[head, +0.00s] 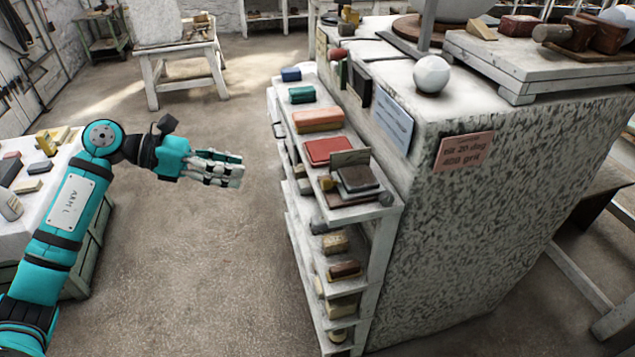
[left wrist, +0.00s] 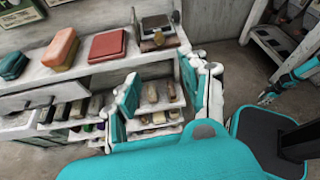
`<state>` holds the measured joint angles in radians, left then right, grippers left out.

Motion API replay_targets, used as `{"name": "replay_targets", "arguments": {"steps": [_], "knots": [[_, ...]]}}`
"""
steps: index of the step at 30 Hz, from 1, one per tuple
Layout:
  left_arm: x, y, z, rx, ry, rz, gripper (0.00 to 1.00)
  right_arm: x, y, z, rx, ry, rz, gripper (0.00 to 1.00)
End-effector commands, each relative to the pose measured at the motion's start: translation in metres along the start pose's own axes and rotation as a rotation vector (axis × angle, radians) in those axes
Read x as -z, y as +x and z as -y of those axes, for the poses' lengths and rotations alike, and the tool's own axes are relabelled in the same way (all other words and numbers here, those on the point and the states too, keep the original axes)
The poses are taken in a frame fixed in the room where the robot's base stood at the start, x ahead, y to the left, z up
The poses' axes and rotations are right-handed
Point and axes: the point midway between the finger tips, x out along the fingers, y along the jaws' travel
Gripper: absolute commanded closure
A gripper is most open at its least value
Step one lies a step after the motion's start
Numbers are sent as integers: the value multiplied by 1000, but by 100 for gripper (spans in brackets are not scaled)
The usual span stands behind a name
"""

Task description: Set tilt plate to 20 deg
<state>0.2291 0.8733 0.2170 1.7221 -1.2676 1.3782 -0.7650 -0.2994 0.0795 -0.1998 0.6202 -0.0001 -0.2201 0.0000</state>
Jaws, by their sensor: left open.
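What looks like the tilt plate (head: 357,178) is a small dark grey plate on a light base, with an upright square piece behind it and a round knob at its front corner. It sits at the near end of the shelf top; its exact angle is hard to read. It also shows in the left wrist view (left wrist: 155,24). My left gripper (head: 241,171) is open and empty, left of the shelf and apart from it. Its spread fingers (left wrist: 160,90) show in the left wrist view below the plate. What seems to be my right gripper (left wrist: 265,97) is small and dark at the right there.
The shelf top also holds a red block (head: 327,150), an orange block (head: 317,120) and a green block (head: 301,94). A pink note (head: 463,151) reading "20 deg" hangs on the speckled plinth (head: 490,220). A white sphere (head: 431,74) rests above. The floor (head: 190,260) left of the shelf is clear.

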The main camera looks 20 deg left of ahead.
Motion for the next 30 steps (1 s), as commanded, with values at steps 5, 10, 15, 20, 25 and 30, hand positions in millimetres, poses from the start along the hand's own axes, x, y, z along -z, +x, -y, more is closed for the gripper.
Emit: {"name": "replay_targets", "arguments": {"steps": [5,10,15,20,25,30], "knots": [[-2,24,2,6,-3,3,55,1,-9,0,0,0,0,60],[-4,61,2,7,-6,7,55,1,-18,0,0,0,1,60],[-4,99,1,6,-9,8,55,2,-27,0,0,0,1,60],[-3,132,2,6,-10,7,55,3,-35,-1,0,0,1,60],[-2,157,1,4,-9,7,55,3,-39,-1,0,0,1,60],[-1,170,1,3,-9,4,55,3,-41,-1,0,0,1,60]]}}
